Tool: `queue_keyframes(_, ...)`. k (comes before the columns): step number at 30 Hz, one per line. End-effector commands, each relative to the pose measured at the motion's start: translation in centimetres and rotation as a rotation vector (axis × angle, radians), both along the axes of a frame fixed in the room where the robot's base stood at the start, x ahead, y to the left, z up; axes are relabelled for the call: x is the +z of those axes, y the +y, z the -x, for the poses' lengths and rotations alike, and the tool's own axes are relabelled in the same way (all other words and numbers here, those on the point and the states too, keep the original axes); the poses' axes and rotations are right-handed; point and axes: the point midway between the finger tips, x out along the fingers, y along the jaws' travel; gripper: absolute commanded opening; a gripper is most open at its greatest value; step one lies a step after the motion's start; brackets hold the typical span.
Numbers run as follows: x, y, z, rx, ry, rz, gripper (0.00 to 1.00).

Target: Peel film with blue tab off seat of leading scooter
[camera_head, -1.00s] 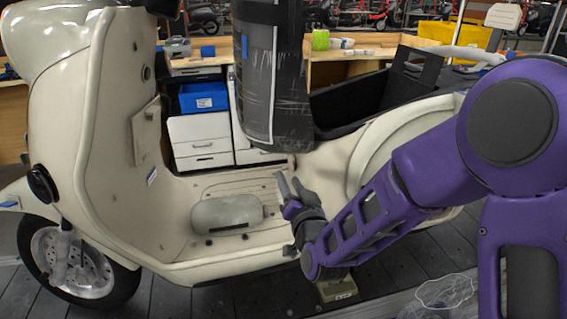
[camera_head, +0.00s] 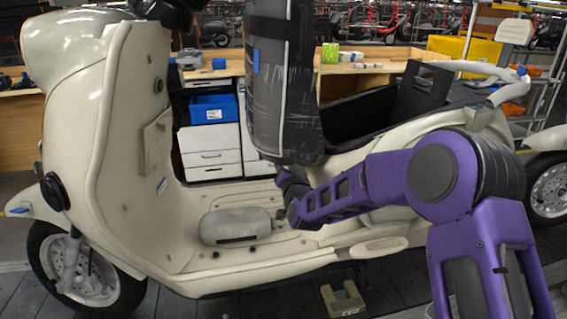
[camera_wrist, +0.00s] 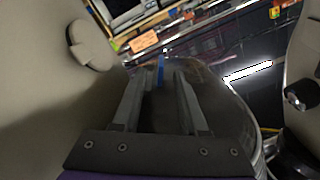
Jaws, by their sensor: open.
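The cream scooter (camera_head: 118,150) fills the head view. Its dark seat (camera_head: 283,100) is tipped upright, with wrinkled clear film over it. A small blue tab (camera_head: 256,67) shows on the seat's left side. My gripper (camera_head: 284,178) is just below the seat's lower end; its fingers are small and partly hard to make out there. In the wrist view my gripper (camera_wrist: 155,82) is open and empty. A narrow blue strip (camera_wrist: 161,68), probably the tab, shows beyond and between the fingertips, apart from them. The dark filmed seat surface (camera_wrist: 212,88) lies behind the fingers.
A grey rounded box (camera_head: 235,226) lies on the scooter's footboard. The open black storage tub (camera_head: 365,112) is right of the seat. Another scooter's wheel (camera_head: 550,188) stands at the far right. A workbench with a blue bin (camera_head: 213,108) is behind.

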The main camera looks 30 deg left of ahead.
Motion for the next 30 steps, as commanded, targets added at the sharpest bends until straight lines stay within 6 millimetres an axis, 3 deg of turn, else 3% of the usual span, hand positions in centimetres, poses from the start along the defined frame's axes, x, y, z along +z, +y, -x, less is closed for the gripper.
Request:
queue_keyframes(10,-0.02,0.21,-0.24,0.001,0.001,0.001,0.42)
queue_keyframes(17,-0.01,0.20,-0.24,0.001,0.001,0.001,0.01)
queue_keyframes(30,-0.42,0.22,0.39,0.001,0.000,0.000,0.00)
